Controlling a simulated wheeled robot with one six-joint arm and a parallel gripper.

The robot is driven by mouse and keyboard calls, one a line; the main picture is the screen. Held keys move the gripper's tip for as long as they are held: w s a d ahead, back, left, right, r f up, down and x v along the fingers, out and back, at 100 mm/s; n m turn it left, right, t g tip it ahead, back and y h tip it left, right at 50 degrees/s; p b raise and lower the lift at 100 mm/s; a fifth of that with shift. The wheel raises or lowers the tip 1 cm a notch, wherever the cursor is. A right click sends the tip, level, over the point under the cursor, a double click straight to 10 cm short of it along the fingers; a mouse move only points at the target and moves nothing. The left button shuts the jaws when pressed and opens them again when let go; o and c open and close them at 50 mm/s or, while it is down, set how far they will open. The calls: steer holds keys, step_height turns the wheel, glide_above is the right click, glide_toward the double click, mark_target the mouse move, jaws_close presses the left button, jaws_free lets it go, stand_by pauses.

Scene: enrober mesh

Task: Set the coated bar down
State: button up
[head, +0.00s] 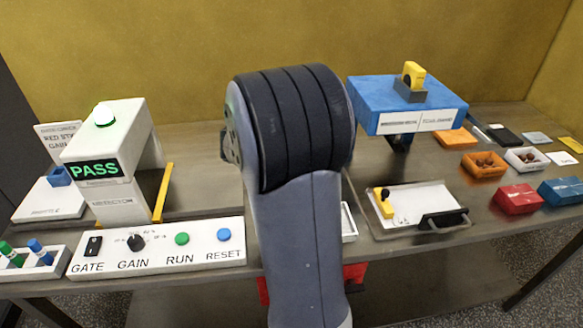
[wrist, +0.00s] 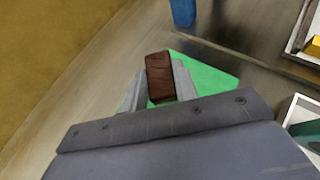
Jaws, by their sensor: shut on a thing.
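The coated bar (wrist: 160,78) is a dark brown block with ridges across its top. In the wrist view it sits between the two grey fingers of my gripper (wrist: 159,88), which is shut on it. A flat green sheet or mat (wrist: 215,72) lies beneath and around the bar in that view. I cannot tell whether the bar touches it or is held just above. In the head view my arm hides the gripper, the bar and the green surface.
A PASS machine (head: 103,150) and a button panel (head: 160,250) stand left. A blue-topped station (head: 405,100) stands right of my arm, with a white tray with a black handle (head: 415,205) before it. Small orange, red and blue boxes (head: 518,199) crowd the right end.

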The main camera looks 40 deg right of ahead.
step_height(320, 180, down, 9)
steer(key=shift+r+b, duration=0.15)
steer(key=shift+b, duration=0.5)
steer(key=shift+f, duration=0.25)
steer(key=o, duration=0.7)
steer(key=shift+r, duration=0.1)
steer(key=shift+o, duration=0.2)
steer(key=shift+r, duration=0.1)
steer(key=shift+r, duration=0.25)
steer(key=v, duration=1.2)
steer(key=shift+a+f, duration=0.1)
steer(key=shift+f, duration=0.15)
